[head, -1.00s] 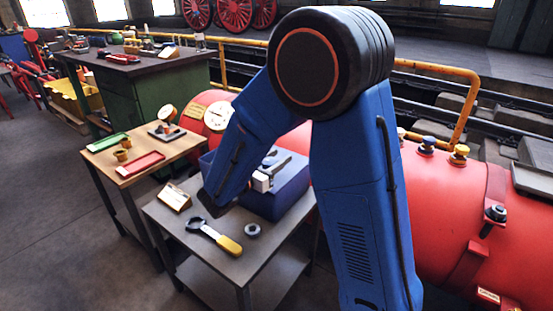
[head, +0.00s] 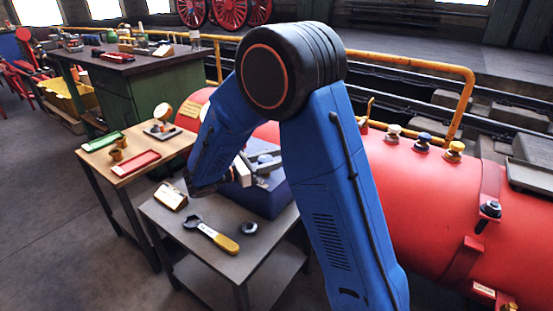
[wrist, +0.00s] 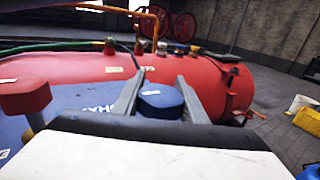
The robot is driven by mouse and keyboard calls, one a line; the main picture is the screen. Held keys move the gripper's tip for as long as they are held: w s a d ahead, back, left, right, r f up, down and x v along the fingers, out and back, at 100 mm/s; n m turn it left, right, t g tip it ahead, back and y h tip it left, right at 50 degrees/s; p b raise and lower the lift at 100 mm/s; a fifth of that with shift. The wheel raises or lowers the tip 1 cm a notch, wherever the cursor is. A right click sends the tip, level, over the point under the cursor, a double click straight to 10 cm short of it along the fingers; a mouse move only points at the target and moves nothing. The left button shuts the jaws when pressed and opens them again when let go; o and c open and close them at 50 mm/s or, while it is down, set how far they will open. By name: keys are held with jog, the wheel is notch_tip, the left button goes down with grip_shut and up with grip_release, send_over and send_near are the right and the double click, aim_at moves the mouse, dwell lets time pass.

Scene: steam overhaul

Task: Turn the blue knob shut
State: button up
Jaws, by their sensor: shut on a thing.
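A blue knob (wrist: 162,100), squat with a flat top, sits on the blue box in the wrist view, between the two grey fingers of my gripper (wrist: 160,98). The fingers lie along its left and right sides, shut on it. In the head view my gripper (head: 262,168) is over the blue box (head: 262,202) on the grey cart; the knob there is small and partly hidden by the fingers. Another blue-topped knob (head: 422,140) stands on the red boiler, away from my gripper. How far the gripped knob is turned cannot be told.
The red boiler (head: 425,185) lies behind the cart (head: 190,242). A yellow-handled wrench (head: 212,235), a grey ring (head: 249,227) and a tag stand (head: 170,196) are on the cart. A red part (wrist: 25,95) rises at left in the wrist view. A wooden table (head: 102,165) stands to the left.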

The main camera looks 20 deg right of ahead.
jog(key=o, duration=1.1)
jog(key=shift+c, duration=0.2)
jog(key=shift+a, duration=0.15)
jog(key=s+a, duration=0.2)
jog(key=a, duration=1.5)
jog(key=shift+s, duration=0.25)
